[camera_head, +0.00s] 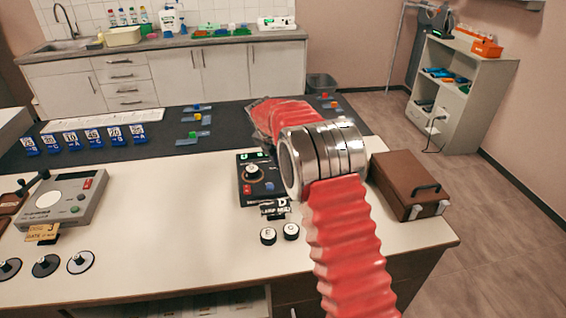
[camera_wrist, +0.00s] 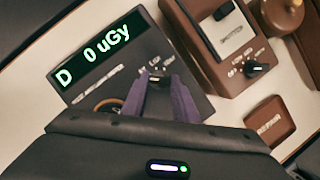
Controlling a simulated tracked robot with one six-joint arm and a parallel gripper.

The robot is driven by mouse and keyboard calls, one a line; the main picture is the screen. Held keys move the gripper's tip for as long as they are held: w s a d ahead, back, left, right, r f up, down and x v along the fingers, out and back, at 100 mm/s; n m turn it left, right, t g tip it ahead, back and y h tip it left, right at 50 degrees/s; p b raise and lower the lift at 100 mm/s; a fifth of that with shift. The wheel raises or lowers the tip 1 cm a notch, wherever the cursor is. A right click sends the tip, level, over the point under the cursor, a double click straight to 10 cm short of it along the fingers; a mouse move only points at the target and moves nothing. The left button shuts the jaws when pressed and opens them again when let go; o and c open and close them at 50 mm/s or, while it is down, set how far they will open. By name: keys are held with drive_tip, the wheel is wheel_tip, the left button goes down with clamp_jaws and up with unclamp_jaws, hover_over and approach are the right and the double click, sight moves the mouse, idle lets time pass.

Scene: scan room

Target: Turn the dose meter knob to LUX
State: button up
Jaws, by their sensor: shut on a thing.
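The dose meter (camera_wrist: 90,105) is a dark panel in the wrist view, with a lit display (camera_wrist: 92,50) reading "D 0 uGy". Its small dark selector knob (camera_wrist: 157,81) sits right of the display, with small white labels around it that are too blurred to read. My gripper (camera_wrist: 158,75) has its two purple fingers on either side of this knob and is shut on it. Where the knob points is not clear. In the head view my own arm hides the gripper and the knob.
In the wrist view a brown box (camera_wrist: 212,50) with another small knob (camera_wrist: 256,68) stands close right. In the head view a black device (camera_head: 249,192), a brown case (camera_head: 395,175) and two lettered round knobs (camera_head: 268,236) (camera_head: 291,231) surround my arm. The front left tabletop is partly clear.

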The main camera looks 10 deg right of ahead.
drive_tip(key=m, duration=0.1)
drive_tip(key=m+g, duration=0.1)
drive_tip(key=m, duration=0.1)
drive_tip(key=m+h, duration=0.1)
drive_tip(key=m, duration=0.1)
drive_tip(key=shift+w+a+g, duration=0.2)
drive_tip(key=shift+w+g, duration=0.05)
drive_tip(key=shift+g, duration=0.15)
drive_tip(key=shift+w+m+g, duration=0.15)
drive_tip(key=shift+m+g, duration=0.65)
drive_tip(key=shift+m, duration=1.7)
drive_tip(key=o, duration=1.1)
drive_tip(key=shift+c, duration=0.2)
drive_tip(key=shift+c, duration=0.4)
